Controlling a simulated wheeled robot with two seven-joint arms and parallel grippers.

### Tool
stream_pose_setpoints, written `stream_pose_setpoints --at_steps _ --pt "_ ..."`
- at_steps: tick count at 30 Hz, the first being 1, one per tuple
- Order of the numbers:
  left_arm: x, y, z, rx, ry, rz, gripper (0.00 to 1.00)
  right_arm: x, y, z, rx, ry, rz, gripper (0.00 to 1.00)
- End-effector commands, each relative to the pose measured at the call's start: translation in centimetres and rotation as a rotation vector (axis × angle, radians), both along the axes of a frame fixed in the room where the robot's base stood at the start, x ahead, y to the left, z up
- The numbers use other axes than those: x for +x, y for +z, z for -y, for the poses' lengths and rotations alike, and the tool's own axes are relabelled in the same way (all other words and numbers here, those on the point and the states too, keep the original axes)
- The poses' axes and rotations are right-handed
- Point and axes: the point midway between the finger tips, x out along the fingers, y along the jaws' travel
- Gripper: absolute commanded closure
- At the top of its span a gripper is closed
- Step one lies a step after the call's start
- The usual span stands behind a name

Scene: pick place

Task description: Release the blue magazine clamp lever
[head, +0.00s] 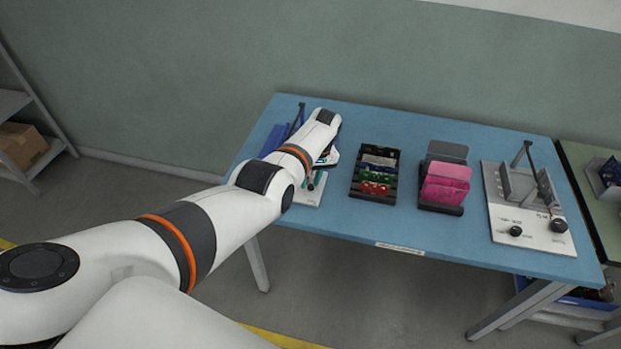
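The blue magazine (277,139) stands at the left end of the table, partly hidden behind my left arm. A dark upright bar (300,114) that looks like its clamp lever rises beside it. Its pale base plate (309,197) shows below my forearm. My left arm reaches over this fixture from the left. My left gripper (326,160) is at the fixture, mostly covered by my own wrist, so its fingers and any contact with the lever cannot be made out. My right gripper is not in view.
On the blue table (400,235) stand a black rack (358,187) of coloured boards, a black holder with pink cards (446,183) and a grey clamp fixture (530,225) with black knobs. A shelf with a cardboard box (22,145) stands far left. The table's front strip is clear.

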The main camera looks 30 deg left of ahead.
Motion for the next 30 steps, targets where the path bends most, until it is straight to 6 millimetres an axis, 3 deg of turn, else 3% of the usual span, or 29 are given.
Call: stream_pose_setpoints --at_steps 5,13,21,30 --pt "0.2 1.2 0.1 0.001 -0.001 0.003 0.70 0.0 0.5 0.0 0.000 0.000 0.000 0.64" --pt "1.0 6.4 0.8 0.001 -0.001 0.005 0.70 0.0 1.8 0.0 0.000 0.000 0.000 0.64" --pt "1.7 10.7 1.4 0.001 0.000 0.002 0.70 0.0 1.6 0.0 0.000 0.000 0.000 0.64" --pt "1.7 11.8 1.6 0.001 0.000 -0.001 0.70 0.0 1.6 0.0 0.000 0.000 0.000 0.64"
